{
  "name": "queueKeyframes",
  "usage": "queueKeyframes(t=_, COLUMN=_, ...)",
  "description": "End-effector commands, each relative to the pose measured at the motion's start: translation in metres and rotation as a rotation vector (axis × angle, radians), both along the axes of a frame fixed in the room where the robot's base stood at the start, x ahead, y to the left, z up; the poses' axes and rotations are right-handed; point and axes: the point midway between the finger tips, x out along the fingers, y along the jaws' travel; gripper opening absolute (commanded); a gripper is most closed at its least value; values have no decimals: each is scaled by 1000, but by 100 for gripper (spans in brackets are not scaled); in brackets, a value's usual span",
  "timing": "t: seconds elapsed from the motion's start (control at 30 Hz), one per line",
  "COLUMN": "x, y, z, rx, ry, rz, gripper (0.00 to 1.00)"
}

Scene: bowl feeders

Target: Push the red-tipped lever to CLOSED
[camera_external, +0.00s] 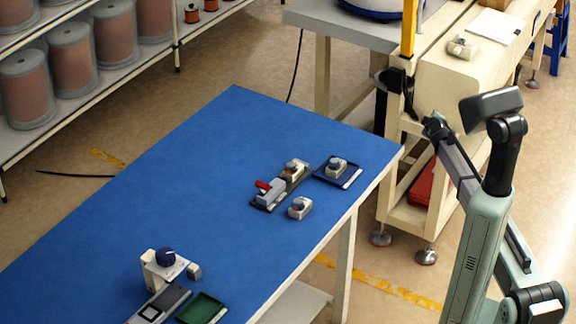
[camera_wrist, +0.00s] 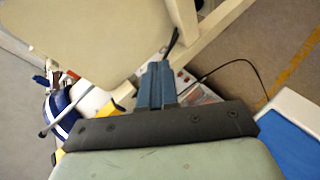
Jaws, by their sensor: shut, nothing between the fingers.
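The red-tipped lever (camera_external: 263,185) is small in the external view. It sits at the left end of a grey block (camera_external: 270,194) on a dark base plate on the blue table. Its red tip points to the upper left. No OPEN or CLOSED marking is readable at this size. My gripper (camera_wrist: 158,68) shows in the wrist view as two blue fingers side by side, shut and empty. It is away from the lever, which is not in the wrist view. In the external view my arm is at the right, off the table, and I cannot make out the fingertips.
A beige knobbed part (camera_external: 295,169) sits beside the grey block. Another (camera_external: 300,208) lies in front, and a dark tray (camera_external: 347,178) holds one. A blue-knobbed device (camera_external: 165,266) and green tray (camera_external: 203,309) stand at the near end. The table's middle (camera_external: 190,185) is clear.

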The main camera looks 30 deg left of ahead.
Motion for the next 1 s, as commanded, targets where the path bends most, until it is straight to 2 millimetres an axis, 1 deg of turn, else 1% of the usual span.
queueKeyframes(t=0.03, x=-1, y=27, z=25, rx=6, ry=-38, rz=35, gripper=0)
queueKeyframes(t=0.07, x=-4, y=41, z=39, rx=9, ry=-62, rz=54, gripper=0)
queueKeyframes(t=0.1, x=-10, y=61, z=57, rx=6, ry=-92, rz=83, gripper=0)
queueKeyframes(t=0.17, x=-25, y=87, z=73, rx=-17, ry=-125, rz=122, gripper=0)
queueKeyframes(t=0.2, x=-37, y=100, z=76, rx=-44, ry=-137, rz=141, gripper=0)
queueKeyframes(t=0.27, x=-56, y=117, z=74, rx=-91, ry=-145, rz=166, gripper=0)
queueKeyframes(t=0.4, x=-101, y=154, z=68, rx=-206, ry=-165, rz=218, gripper=0)
queueKeyframes(t=0.47, x=-121, y=168, z=67, rx=-253, ry=-174, rz=241, gripper=0)
queueKeyframes(t=0.6, x=-168, y=201, z=64, rx=-365, ry=-201, rz=292, gripper=0)
queueKeyframes(t=0.77, x=-224, y=234, z=62, rx=-491, ry=-238, rz=349, gripper=0)
queueKeyframes(t=0.8, x=-239, y=242, z=62, rx=-520, ry=-247, rz=362, gripper=0)
queueKeyframes(t=0.97, x=-297, y=269, z=62, rx=-644, ry=-289, rz=414, gripper=0)
queueKeyframes(t=1.0, x=-313, y=275, z=63, rx=-673, ry=-301, rz=427, gripper=0)
